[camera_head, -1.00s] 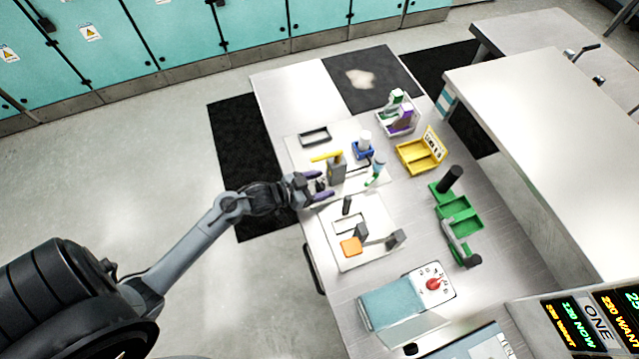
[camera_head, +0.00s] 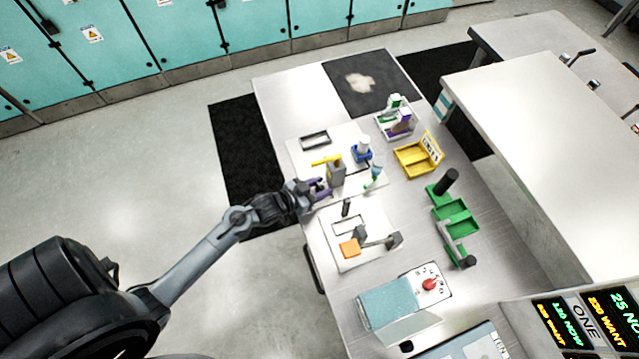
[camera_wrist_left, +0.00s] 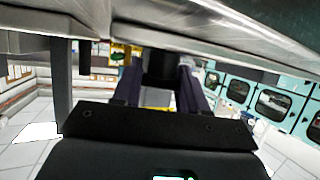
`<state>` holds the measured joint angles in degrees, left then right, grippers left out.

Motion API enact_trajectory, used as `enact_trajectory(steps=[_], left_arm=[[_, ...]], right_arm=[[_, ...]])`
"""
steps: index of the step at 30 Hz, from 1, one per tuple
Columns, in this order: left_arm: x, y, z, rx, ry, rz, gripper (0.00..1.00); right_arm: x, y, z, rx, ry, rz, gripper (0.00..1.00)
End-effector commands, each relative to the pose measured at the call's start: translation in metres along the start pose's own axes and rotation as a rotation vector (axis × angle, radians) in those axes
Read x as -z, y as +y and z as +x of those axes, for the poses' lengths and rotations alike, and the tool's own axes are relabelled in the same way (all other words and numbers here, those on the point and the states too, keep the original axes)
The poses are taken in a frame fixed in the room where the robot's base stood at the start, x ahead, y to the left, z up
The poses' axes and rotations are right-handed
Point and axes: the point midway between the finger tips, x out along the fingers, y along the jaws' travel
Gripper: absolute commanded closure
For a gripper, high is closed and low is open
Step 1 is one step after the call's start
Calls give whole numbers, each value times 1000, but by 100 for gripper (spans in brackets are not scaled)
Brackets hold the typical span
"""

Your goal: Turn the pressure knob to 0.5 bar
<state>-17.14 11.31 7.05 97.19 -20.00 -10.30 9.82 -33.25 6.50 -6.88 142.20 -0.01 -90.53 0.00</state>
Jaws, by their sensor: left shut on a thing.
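My left gripper (camera_head: 321,188) reaches in from the left to the near side of the grey block (camera_head: 337,174) with the yellow lever (camera_head: 326,160). In the left wrist view, a dark round knob (camera_wrist_left: 159,66) sits between the two purple-grey fingers, and the gripper is shut on it. I take this as the pressure knob. In the head view the fingers hide it, and I cannot read a scale or pressure value. My right gripper is not in view.
A device with a teal cover (camera_head: 388,304) and red dial (camera_head: 429,284) stands nearer on the bench. A yellow box (camera_head: 413,160), green holder (camera_head: 459,212) and white board with an orange block (camera_head: 350,249) are nearby. A blue holder (camera_head: 361,153) stands just behind the grey block.

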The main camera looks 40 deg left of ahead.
Motion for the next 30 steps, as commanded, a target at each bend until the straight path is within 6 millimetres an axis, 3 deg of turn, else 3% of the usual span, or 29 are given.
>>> enact_trajectory(steps=[8, 9, 14, 23, 30], left_arm=[[3, 0, 0, 5, 8, -2, 88], [3, 0, 0, 5, 8, -2, 54], [2, 0, 0, 5, 7, -2, 32], [1, 0, -1, 5, 4, -2, 32], [0, 1, -23, 4, 2, -1, 32]], right_arm=[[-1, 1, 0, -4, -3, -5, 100], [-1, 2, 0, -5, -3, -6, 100], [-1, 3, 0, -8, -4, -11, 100], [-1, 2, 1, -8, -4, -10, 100], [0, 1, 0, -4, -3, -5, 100]])
